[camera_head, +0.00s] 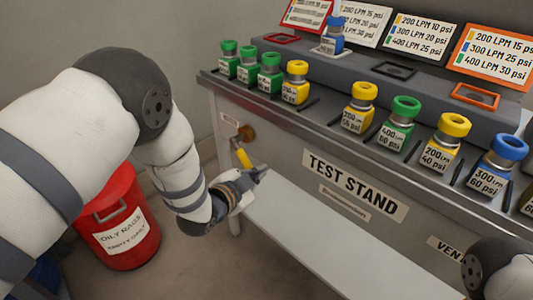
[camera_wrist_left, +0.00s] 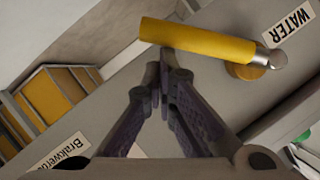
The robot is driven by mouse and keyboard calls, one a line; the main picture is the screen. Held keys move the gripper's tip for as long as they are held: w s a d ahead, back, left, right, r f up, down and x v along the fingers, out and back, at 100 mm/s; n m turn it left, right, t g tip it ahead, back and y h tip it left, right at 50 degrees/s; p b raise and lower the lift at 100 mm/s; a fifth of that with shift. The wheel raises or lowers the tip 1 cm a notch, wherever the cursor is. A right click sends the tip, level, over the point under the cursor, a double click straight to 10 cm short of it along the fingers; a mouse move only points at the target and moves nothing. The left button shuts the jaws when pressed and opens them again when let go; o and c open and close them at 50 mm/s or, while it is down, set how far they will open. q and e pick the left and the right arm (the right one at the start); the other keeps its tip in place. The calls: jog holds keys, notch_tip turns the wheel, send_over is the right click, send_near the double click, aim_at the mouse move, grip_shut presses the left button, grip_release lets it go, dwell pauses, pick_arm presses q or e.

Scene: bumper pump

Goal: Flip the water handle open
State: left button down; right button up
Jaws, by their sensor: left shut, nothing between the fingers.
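The water handle (camera_head: 241,154) is a yellow lever on the front left of the test stand, below a brass fitting (camera_head: 246,132). In the left wrist view the yellow handle (camera_wrist_left: 198,41) runs across the top from upper left to a metal pivot (camera_wrist_left: 274,59), beside the WATER label (camera_wrist_left: 291,33). My left gripper (camera_head: 262,170) is shut and empty, close to the handle's lower end. In the wrist view its fingertips (camera_wrist_left: 169,62) are just under the handle's free end; whether they touch cannot be told. My right gripper is out of view.
The test stand (camera_head: 385,235) carries several green, yellow and blue-topped bumpers along its top. A red oily-rags bin (camera_head: 125,225) stands on the floor at left. My right arm shows at lower right. A pale lower shelf (camera_head: 315,240) runs below the stand's front.

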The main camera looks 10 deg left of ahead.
pick_arm(q)
jog(key=w+a+f+b, duration=0.2)
jog(key=w+a+f, duration=0.1)
jog(key=a+f, duration=0.1)
jog(key=shift+a+f, duration=0.25)
jog(key=shift+f, duration=0.4)
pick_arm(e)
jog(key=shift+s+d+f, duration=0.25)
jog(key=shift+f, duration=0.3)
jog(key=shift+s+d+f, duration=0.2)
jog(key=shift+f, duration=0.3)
pick_arm(q)
jog(key=shift+w, duration=0.1)
